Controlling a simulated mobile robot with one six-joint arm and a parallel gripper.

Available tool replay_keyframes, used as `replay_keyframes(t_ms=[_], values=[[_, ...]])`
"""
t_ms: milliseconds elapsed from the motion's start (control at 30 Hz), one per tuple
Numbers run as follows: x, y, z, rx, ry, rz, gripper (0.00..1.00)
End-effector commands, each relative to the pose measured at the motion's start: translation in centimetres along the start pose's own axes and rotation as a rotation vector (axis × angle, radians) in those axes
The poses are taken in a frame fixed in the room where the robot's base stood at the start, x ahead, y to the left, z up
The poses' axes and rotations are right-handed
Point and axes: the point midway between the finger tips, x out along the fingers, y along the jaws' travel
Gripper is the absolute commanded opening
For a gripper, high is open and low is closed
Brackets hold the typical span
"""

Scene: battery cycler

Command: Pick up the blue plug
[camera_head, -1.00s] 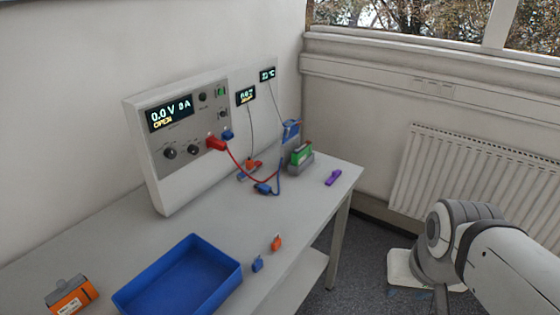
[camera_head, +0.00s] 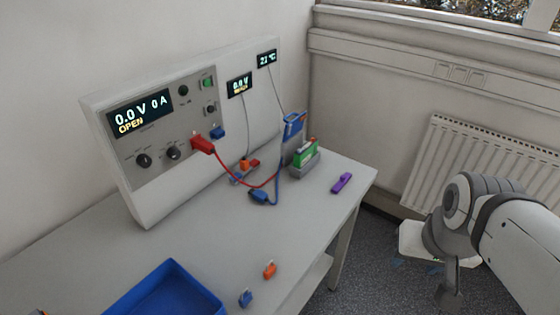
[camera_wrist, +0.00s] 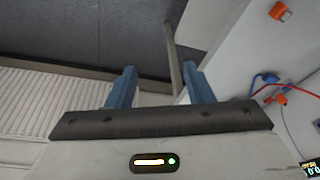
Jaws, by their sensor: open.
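The blue plug (camera_head: 260,197) lies on the bench top, on the end of a blue cable that runs up to a blue clip by the green battery holder. In the wrist view, a small blue piece that looks like the plug (camera_wrist: 269,78) shows at the right, beside the red cable. My gripper (camera_wrist: 159,66) is open and empty, with its two blue fingers apart over floor and bench leg. In the head view, my gripper (camera_head: 415,265) hangs off the bench's right side, well away from the plug.
A red plug (camera_head: 203,145) sits in the cycler (camera_head: 150,175), its cable arching beside the blue plug. The green battery holder (camera_head: 305,155) and a purple piece (camera_head: 342,183) stand nearby. Small orange (camera_head: 269,270) and blue (camera_head: 246,299) pieces and a blue tray (camera_head: 172,264) are in front.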

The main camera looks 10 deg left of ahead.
Motion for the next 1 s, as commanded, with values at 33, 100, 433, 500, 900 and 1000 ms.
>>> replay_keyframes(t_ms=[33,100,433,500,900,1000], values=[[0.9,-0.7,-0.2,0.026,-0.012,-0.027,0.51],[2.2,-1.7,-0.7,0.104,-0.037,-0.089,0.53],[11.4,-15.5,-7.2,0.789,-0.347,-0.551,0.53],[13.5,-18.3,-9.0,0.96,-0.435,-0.629,0.53],[24.5,-27.9,-17.9,1.753,-0.857,-0.867,0.53],[25.6,-28.5,-18.7,1.831,-0.897,-0.883,0.53]])
